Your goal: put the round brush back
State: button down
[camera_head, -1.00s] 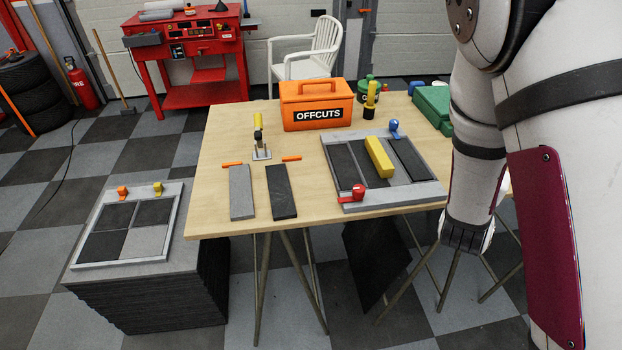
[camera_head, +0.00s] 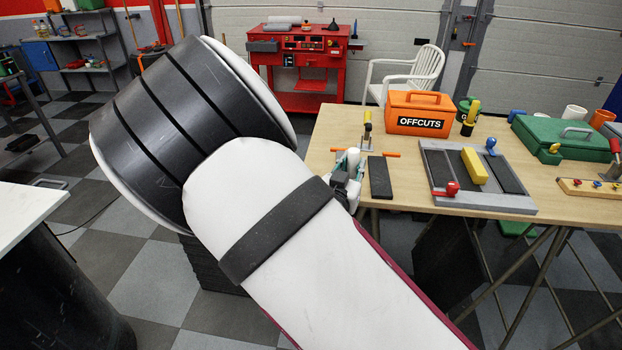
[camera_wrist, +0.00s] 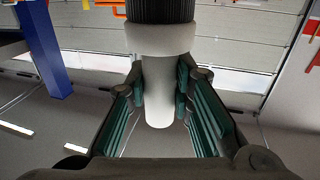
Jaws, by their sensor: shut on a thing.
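My gripper (camera_head: 346,178) is at the left end of the wooden table (camera_head: 520,155), partly hidden behind my arm. In the wrist view its teal-padded fingers (camera_wrist: 160,110) stand on both sides of a smooth white stem (camera_wrist: 158,85). Above the stem are a wider white collar and a dark ribbed end (camera_wrist: 160,10), cut off by the picture's top edge. I take this to be the round brush, held in my gripper. A small white end of it seems to show in the head view. Its far tip and what lies below it cannot be made out.
On the table are a dark slab (camera_head: 380,178), an orange OFFCUTS box (camera_head: 420,125), a grey tray (camera_head: 495,205) with a yellow block (camera_head: 474,166), a yellow-handled tool (camera_head: 471,117) and a green case (camera_head: 565,138). A white-topped surface (camera_head: 30,212) stands at left.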

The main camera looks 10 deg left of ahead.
jog(key=a+f, duration=0.2)
jog(key=a, duration=0.4)
jog(key=shift+y, duration=0.3)
jog(key=w+a+f+b, duration=0.1)
jog(key=w+b, duration=0.3)
jog(key=w, duration=0.1)
jog(key=w+a+f+b, duration=0.1)
jog(key=w+a+b, duration=0.1)
jog(key=w+b, duration=0.2)
jog(key=w+a+f+b, duration=0.2)
jog(key=w+b, duration=0.3)
jog(key=shift+w+b, duration=0.3)
jog(key=shift+b, duration=0.05)
jog(key=shift+f, duration=0.3)
jog(key=shift+f, duration=0.1)
jog(key=c, duration=1.4)
grip_release()
